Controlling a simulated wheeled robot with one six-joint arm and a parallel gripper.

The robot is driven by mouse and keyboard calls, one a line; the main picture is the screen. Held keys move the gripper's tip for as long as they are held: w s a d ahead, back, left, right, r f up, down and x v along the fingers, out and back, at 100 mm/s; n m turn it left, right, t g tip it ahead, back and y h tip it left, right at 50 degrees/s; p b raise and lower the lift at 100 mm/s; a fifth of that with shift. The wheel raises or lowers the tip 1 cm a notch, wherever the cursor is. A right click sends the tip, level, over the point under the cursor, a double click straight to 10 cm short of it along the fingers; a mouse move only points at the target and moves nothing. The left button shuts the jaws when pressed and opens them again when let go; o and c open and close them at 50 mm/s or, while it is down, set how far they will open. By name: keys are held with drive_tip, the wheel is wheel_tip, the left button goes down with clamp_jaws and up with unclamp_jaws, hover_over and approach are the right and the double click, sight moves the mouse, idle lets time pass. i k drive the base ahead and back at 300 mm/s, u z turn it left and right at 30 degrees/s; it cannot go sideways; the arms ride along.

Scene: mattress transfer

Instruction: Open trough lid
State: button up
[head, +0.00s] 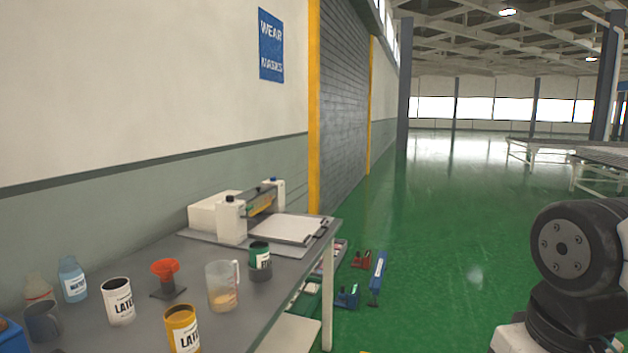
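My gripper is out of view; only part of my arm shows at the right edge.
A white flat board (288,229) lies in front of the machine. Nearer are a green-lidded can (260,256), a clear jug (222,287), an orange funnel (165,271), a white can (117,302) and a yellow can (182,330). The green floor right of the table is mostly clear.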

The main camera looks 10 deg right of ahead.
sight(254, 192)
drive_tip(key=z, duration=0.75)
drive_tip(key=i, duration=2.5)
drive_tip(key=u, duration=1.25)
drive_tip(key=i, duration=0.9)
drive_tip(key=u, duration=0.9)
